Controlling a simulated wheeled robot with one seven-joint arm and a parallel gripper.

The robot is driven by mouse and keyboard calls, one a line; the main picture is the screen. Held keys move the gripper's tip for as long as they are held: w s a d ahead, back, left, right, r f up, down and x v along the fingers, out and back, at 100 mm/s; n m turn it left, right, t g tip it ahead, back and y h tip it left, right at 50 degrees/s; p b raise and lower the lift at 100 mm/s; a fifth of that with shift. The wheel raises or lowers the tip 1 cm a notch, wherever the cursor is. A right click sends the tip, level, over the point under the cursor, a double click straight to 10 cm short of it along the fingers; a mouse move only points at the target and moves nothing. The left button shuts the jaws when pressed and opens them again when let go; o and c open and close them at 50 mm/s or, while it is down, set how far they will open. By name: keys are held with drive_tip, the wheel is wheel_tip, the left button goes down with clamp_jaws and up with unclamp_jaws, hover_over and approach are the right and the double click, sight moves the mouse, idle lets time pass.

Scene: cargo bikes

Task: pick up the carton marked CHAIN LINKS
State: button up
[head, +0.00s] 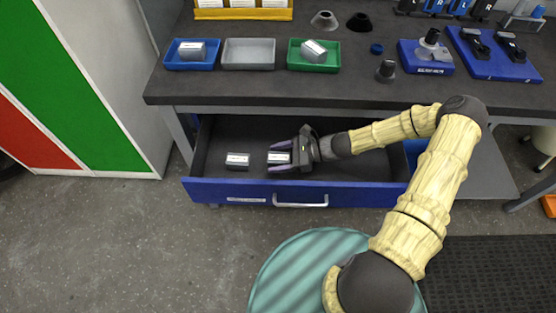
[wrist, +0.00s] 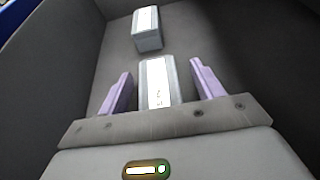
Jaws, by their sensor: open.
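Two small grey cartons with white labels lie in the open drawer (head: 252,198). One carton (head: 279,157) is between the open fingers of my gripper (head: 281,157); in the wrist view this carton (wrist: 155,82) stands between the two purple fingers (wrist: 157,88), with a gap on each side. The other carton (head: 237,160) lies to its left in the head view and farther ahead in the wrist view (wrist: 147,28). The print on both labels is too small to read, so I cannot tell which is marked CHAIN LINKS.
On the bench above stand a blue tray (head: 174,63) and a green tray (head: 322,64), each holding a carton, with an empty grey tray (head: 249,66) between them. The drawer walls surround my gripper, and the bench edge (head: 300,98) overhangs behind it.

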drive_tip(key=shift+d, duration=0.1)
idle(0.4)
drive_tip(key=shift+s, duration=0.1)
drive_tip(key=shift+c, duration=1)
drive_tip(key=c, duration=0.9)
wheel_tip(320, 180, up, 28)
drive_tip(key=p, duration=0.5)
